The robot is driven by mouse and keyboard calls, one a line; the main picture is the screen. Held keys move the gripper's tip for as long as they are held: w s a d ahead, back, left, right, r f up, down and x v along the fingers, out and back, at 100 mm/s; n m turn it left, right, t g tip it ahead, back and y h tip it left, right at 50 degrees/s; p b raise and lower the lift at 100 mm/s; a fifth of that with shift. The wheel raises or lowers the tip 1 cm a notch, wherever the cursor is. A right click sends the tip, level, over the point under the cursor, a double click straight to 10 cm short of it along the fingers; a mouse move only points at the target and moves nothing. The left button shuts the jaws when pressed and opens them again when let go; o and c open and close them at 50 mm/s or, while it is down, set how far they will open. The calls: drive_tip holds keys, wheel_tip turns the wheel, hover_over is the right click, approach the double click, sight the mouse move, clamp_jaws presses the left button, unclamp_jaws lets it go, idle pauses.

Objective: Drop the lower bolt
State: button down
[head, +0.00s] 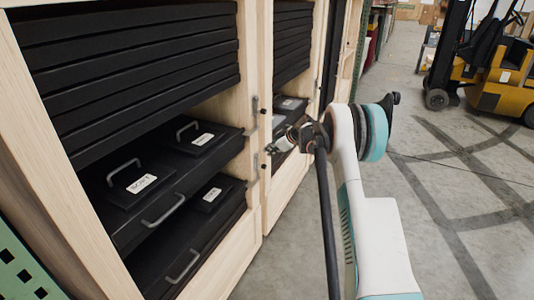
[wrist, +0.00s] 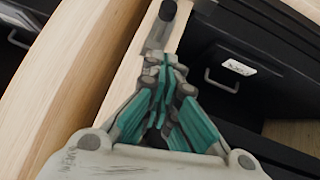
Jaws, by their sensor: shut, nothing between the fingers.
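Two small metal bolts with dark knobs sit on the pale wooden post between the two cabinet bays. The upper bolt (head: 255,105) is above my gripper's height in the head view, and the lower bolt (head: 254,162) is a little below and left of it. My gripper (head: 270,149) is shut and empty, pointing left toward the post. In the wrist view my gripper (wrist: 155,62) has its fingertips together, at the near end of a grey metal bolt (wrist: 158,33) with a black knob. I cannot tell whether the fingertips touch it. The fingers hide part of it.
Black lidded totes (head: 148,190) with handles and labels sit in the left bay; a handled tote (wrist: 240,80) also shows in the wrist view. Stacked black slats (head: 140,60) cover the bay's top. The floor (head: 450,210) at right is open, with a yellow forklift (head: 500,75) beyond.

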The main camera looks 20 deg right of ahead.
drive_tip(key=p+v, duration=0.1)
drive_tip(key=v, duration=0.4)
drive_tip(key=shift+d, duration=0.1)
idle(0.3)
drive_tip(key=s+a+r+m, duration=0.1)
drive_tip(key=s+a+r, duration=0.2)
drive_tip(key=a+r, duration=0.4)
drive_tip(key=s+a+r+m, duration=0.1)
drive_tip(key=s+a+r, duration=0.3)
drive_tip(key=a+r, duration=0.25)
drive_tip(key=s+a+r+m+g+p, duration=0.1)
drive_tip(key=s+a+r+m, duration=0.1)
drive_tip(key=s+a+r, duration=0.4)
drive_tip(key=s+a+r+m, duration=0.1)
drive_tip(key=s+a+r, duration=0.4)
drive_tip(key=s, duration=0.4)
drive_tip(key=s+a+m+h, duration=0.2)
drive_tip(key=s+a, duration=0.2)
drive_tip(key=s, duration=0.8)
drive_tip(key=s+d+f+h, duration=0.1)
drive_tip(key=s+f, duration=0.3)
drive_tip(key=s, duration=0.4)
drive_tip(key=s+f+m+h, duration=0.1)
drive_tip(key=s+f, duration=0.3)
drive_tip(key=s, duration=0.4)
drive_tip(key=shift+s+d+f+m+b, duration=0.2)
drive_tip(key=shift+d+m+b, duration=0.1)
drive_tip(key=shift+d+b, duration=0.15)
